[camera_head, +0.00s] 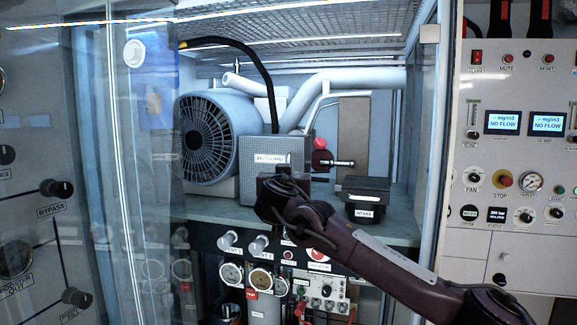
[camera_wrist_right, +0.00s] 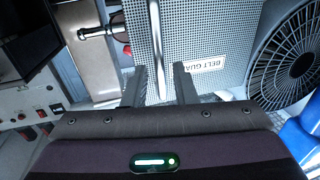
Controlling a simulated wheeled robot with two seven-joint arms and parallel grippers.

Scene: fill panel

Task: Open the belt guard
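The belt guard (camera_head: 262,180) is a grey perforated metal box labelled "BELT GUARD", beside the round fan housing. It also shows in the right wrist view (camera_wrist_right: 215,40), where a slim metal handle bar (camera_wrist_right: 155,45) runs along its face. My right gripper (camera_wrist_right: 160,82) is open, with the handle bar between its two fingers and gaps visible on both sides. In the head view my right gripper (camera_head: 284,172) is in front of the guard, and my wrist hides the guard's lower right part. The guard appears closed. My left gripper is not in view.
The fan housing (camera_head: 208,140) stands left of the guard. A black intake box (camera_head: 366,190) sits to the right on the shelf. A clear door (camera_head: 145,190) stands at the left. Gauges (camera_head: 262,279) and a control panel (camera_head: 520,130) lie below and right.

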